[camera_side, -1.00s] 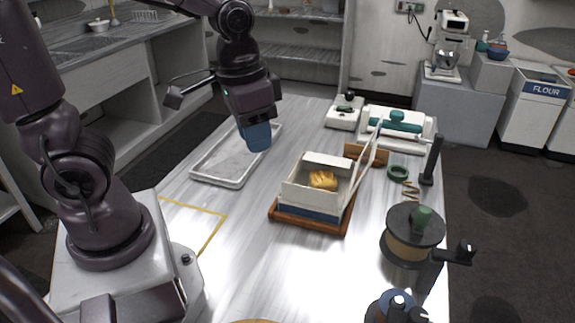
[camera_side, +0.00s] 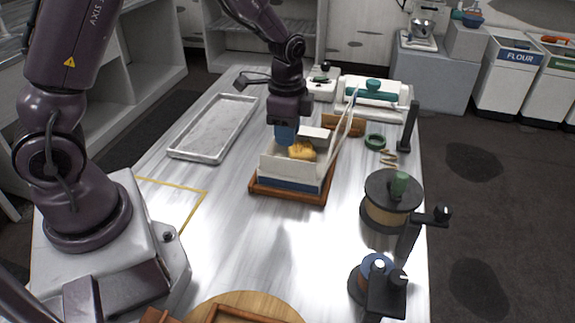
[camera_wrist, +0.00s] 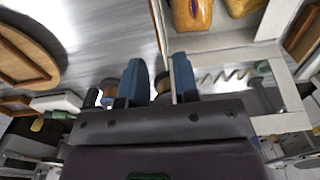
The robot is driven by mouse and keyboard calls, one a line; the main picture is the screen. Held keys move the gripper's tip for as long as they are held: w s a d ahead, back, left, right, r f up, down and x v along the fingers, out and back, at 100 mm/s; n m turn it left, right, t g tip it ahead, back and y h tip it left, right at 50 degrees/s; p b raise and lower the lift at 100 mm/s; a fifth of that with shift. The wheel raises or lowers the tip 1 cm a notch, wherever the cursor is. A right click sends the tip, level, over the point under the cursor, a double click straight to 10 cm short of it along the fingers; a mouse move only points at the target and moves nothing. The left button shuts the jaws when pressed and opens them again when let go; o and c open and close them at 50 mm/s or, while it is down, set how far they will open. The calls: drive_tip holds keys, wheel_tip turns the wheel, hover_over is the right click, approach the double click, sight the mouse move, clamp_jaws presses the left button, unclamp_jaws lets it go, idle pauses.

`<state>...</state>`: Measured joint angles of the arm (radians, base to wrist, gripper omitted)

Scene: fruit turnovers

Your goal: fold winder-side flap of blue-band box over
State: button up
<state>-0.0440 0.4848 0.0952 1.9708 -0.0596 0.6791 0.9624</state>
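The blue-band box (camera_side: 290,184) stands on a wooden tray (camera_side: 262,190), with golden turnovers (camera_side: 302,150) inside; turnovers also show in the wrist view (camera_wrist: 192,14). A white flap (camera_side: 315,134) stands at its far side. A tall pale panel (camera_side: 345,118) stands tilted outward at its right. My gripper (camera_side: 285,135) points down at the box's far left corner, its blue fingers close to the box; contact cannot be told. The fingers hide part of the box's left side.
The winder (camera_side: 392,192), with a green knob, stands right of the box. A grey tray (camera_side: 180,152) lies left, empty. A green ring (camera_side: 375,142), a black post (camera_side: 408,127) and a white-green machine (camera_side: 372,92) stand at the right and back.

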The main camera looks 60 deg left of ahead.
sight(287, 176)
wheel_tip(287, 176, down, 9)
drive_tip(key=shift+f, duration=0.2)
clamp_jaws()
